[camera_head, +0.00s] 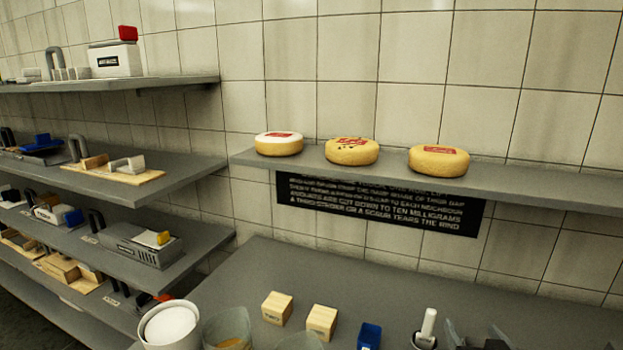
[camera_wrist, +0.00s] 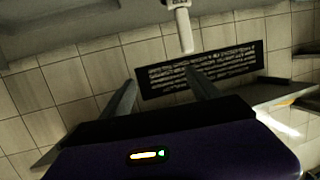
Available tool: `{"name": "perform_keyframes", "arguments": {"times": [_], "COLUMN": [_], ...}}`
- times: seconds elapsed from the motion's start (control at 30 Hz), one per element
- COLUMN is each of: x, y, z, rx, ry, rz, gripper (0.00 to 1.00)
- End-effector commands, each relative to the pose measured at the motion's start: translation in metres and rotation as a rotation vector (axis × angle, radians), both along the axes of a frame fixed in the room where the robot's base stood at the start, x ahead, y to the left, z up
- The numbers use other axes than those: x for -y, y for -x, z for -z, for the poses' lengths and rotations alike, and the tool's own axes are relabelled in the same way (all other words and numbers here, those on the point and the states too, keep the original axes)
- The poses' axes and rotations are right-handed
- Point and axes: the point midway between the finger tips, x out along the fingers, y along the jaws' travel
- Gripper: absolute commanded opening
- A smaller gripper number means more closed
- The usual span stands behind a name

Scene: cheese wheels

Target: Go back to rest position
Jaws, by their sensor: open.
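My gripper (camera_wrist: 163,78) shows in the wrist view with its two grey fingers spread apart and nothing between them. Behind them are the tiled wall and a black sign with white text (camera_wrist: 200,68). In the head view, two grey prongs at the lower right edge look like my fingertips, above the counter. Three cheese wheels stand apart on the wall shelf: a pale-topped one (camera_head: 279,144), a speckled one (camera_head: 352,152) and a yellow one with a red label (camera_head: 438,161). My gripper is away from them.
The grey counter (camera_head: 262,268) holds two wooden blocks (camera_head: 277,308) (camera_head: 321,322), a blue block (camera_head: 369,336), a white-handled tool (camera_head: 427,326) and a white tub (camera_head: 170,326). The wall shelf (camera_head: 520,184) juts above. Stocked shelves (camera_head: 190,170) stand at left.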

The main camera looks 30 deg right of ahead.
Motion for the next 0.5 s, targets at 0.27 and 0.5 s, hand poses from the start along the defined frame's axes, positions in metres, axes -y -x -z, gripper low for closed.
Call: {"name": "perform_keyframes", "arguments": {"times": [0.27,0.5], "x": [-0.115,-0.198], "y": [0.036,0.091], "z": [0.016,0.019], "rx": [0.136,0.203], "ry": [0.094,0.122], "rz": [-0.166,-0.309], "gripper": [0.71,0.71]}}
